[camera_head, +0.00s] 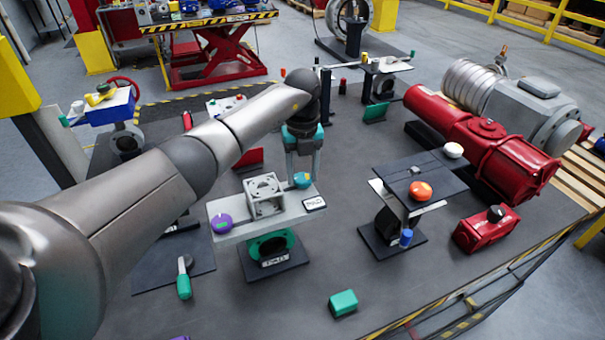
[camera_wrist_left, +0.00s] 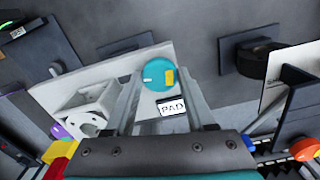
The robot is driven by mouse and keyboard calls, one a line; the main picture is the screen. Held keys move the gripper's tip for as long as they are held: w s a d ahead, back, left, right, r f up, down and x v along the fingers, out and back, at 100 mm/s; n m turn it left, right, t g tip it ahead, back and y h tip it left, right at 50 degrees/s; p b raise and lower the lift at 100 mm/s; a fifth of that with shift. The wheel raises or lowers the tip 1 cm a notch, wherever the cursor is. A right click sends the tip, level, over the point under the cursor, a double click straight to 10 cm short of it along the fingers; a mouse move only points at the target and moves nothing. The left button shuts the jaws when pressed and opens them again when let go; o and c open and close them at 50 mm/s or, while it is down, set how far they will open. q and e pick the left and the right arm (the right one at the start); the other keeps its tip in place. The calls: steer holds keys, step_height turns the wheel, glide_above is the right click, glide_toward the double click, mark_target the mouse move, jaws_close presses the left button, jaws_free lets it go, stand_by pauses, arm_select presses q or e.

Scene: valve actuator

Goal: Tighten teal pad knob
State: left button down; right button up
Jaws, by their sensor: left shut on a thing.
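The teal knob (camera_head: 302,180) sits on a pale grey plate (camera_head: 240,230), beside a label reading PAD (camera_head: 314,204). In the left wrist view the gripper's fingers (camera_wrist_left: 158,84) flank the knob. Exact finger contact is hard to make out. My right gripper is not in view.
A grey square bracket (camera_head: 264,196) and a purple knob (camera_head: 221,223) stand on the same plate. To the right is a dark plate with an orange knob (camera_head: 420,191). A red actuator (camera_head: 485,145) lies farther right. A green block (camera_head: 343,302) lies in front.

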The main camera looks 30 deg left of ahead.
arm_select(q)
steer(key=m+b, duration=0.1)
steer(key=m, duration=0.3)
steer(key=shift+m+b, duration=0.3)
steer(key=shift+b, duration=0.1)
steer(key=m+b, duration=0.1)
steer(key=m, duration=0.2)
steer(key=shift+m, duration=0.3)
steer(key=m+b, duration=0.1)
steer(key=m, duration=0.2)
steer(key=shift+m+b, duration=0.8)
steer(key=shift+m, duration=1.4)
steer(key=shift+r, duration=0.1)
steer(key=shift+c, duration=1.2)
jaws_free()
